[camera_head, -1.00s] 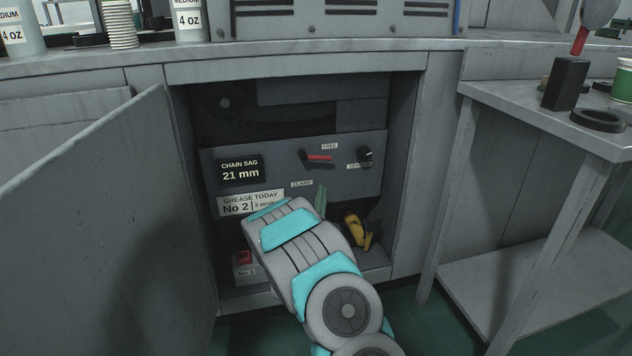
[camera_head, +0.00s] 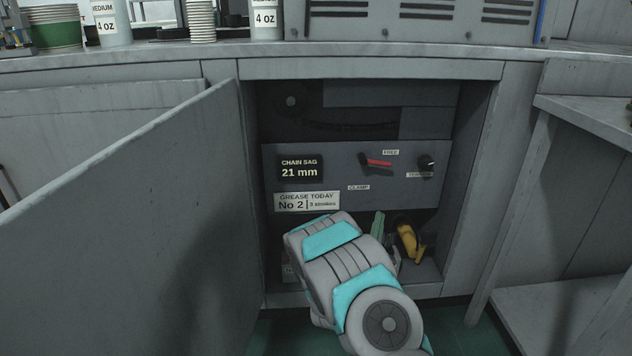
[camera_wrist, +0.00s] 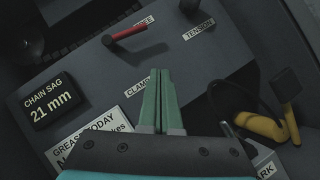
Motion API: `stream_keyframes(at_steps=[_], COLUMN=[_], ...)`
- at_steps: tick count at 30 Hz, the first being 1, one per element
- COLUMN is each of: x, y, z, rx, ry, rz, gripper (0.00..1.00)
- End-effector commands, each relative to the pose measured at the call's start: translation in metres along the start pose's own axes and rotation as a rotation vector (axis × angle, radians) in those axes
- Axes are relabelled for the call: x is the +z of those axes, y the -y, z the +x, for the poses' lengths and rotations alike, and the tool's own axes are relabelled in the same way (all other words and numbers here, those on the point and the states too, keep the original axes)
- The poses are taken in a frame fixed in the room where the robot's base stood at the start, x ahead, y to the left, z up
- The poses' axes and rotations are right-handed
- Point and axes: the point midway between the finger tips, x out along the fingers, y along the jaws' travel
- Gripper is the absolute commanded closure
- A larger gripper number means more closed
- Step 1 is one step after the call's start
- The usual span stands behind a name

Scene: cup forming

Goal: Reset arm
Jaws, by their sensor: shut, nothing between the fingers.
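My gripper (camera_wrist: 161,101) points into the open cabinet below the bench, its two green fingers together and empty. In the head view my arm hides most of it; a green finger (camera_head: 378,224) shows beside my wrist. Past the fingertips is the grey panel (camera_head: 345,194) with a red-handled lever (camera_head: 378,163), which also shows in the wrist view (camera_wrist: 129,32). The lever lies near the FREE label, apart from the fingers. A dark knob (camera_head: 427,162) sits by the TENSION label.
The open cabinet door (camera_head: 130,215) stands at the left. A yellow and black tool (camera_head: 408,238) rests low in the cabinet, right of my gripper. The display (camera_head: 300,168) reads CHAIN SAG 21 mm; a card (camera_head: 307,201) reads GREASE TODAY No 2. A side table (camera_head: 585,112) stands at the right.

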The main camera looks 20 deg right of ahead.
Motion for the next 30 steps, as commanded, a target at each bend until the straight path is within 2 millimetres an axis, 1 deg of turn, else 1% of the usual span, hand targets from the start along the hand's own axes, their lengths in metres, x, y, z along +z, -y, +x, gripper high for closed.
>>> stream_keyframes(at_steps=[5, 8, 12, 14, 17, 20, 23, 26, 29, 30], x=[0.001, 0.001, -0.004, -0.008, -0.015, -0.022, -0.026, -0.028, -0.025, -0.022], y=[-0.001, -0.001, -0.004, -0.007, -0.016, -0.028, -0.045, -0.064, -0.086, -0.095], z=[0.003, 0.010, 0.019, 0.019, 0.014, 0.002, -0.015, -0.037, -0.065, -0.077], rx=[-0.020, -0.083, -0.235, -0.314, -0.447, -0.584, -0.726, -0.875, -1.028, -1.091], ry=[-0.009, -0.036, -0.105, -0.137, -0.190, -0.240, -0.285, -0.325, -0.360, -0.370], rz=[0.031, 0.122, 0.341, 0.445, 0.610, 0.761, 0.901, 1.023, 1.124, 1.159], gripper=[1.00, 1.00, 1.00, 1.00, 1.00, 1.00, 1.00, 1.00, 1.00, 1.00])
